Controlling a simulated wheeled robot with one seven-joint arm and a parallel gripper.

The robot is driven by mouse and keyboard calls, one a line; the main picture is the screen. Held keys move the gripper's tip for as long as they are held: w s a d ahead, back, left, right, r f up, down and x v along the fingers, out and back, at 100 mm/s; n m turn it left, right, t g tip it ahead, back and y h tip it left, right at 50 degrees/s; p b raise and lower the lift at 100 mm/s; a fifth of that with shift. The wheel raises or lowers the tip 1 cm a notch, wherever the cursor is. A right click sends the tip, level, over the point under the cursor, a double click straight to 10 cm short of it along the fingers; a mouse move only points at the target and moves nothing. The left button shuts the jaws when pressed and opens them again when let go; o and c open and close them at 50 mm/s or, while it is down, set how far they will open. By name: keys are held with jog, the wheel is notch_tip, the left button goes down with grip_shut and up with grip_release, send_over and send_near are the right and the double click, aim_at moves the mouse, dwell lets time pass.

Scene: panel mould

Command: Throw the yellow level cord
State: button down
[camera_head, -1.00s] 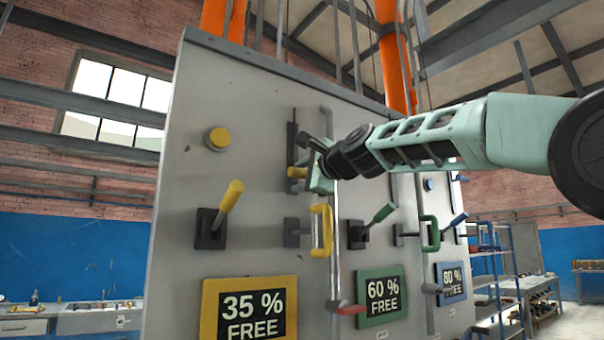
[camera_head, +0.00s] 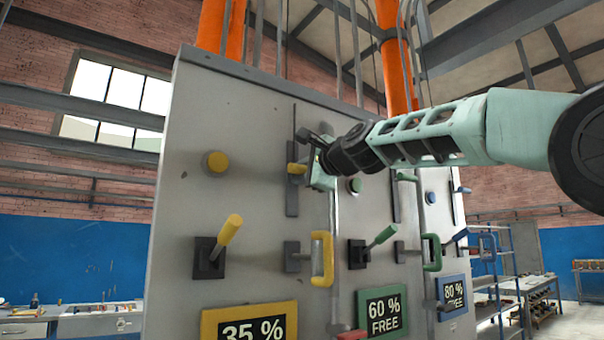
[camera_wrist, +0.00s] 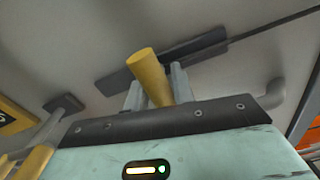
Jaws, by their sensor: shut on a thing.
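The yellow handle (camera_head: 296,168) is a short round grip on a dark upright slot plate (camera_head: 292,203) of the grey panel. A thin dark rod runs up from the plate. My gripper (camera_head: 307,168) comes from the right and is shut on this handle. In the wrist view the yellow handle (camera_wrist: 146,72) stands between the two grey fingers (camera_wrist: 156,92), with the dark slot plate (camera_wrist: 205,46) behind it. The lower part of the handle is hidden by the gripper body.
On the grey panel (camera_head: 250,120) are a round yellow button (camera_head: 217,162), a tilted yellow lever (camera_head: 229,230), a yellow pull handle (camera_head: 322,258) and a green lever (camera_head: 382,236). A yellow-framed "35 %" sign (camera_head: 250,322) is below. A pipe runs close by my gripper.

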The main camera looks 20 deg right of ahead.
notch_tip(320, 180, up, 4)
jog(key=p, duration=0.2)
jog(key=shift+r+p, duration=0.15)
jog(key=shift+p, duration=0.25)
jog(key=shift+s+r, duration=0.1)
jog(key=c, duration=1.2)
grip_release()
jog(key=shift+s+d+f+b, duration=0.15)
jog(key=shift+s+f+b, duration=0.1)
jog(key=shift+b, duration=0.1)
jog(key=b+v, duration=0.7)
jog(key=v, duration=0.9)
jog(key=shift+s+r, duration=0.15)
jog(key=shift+s, duration=0.2)
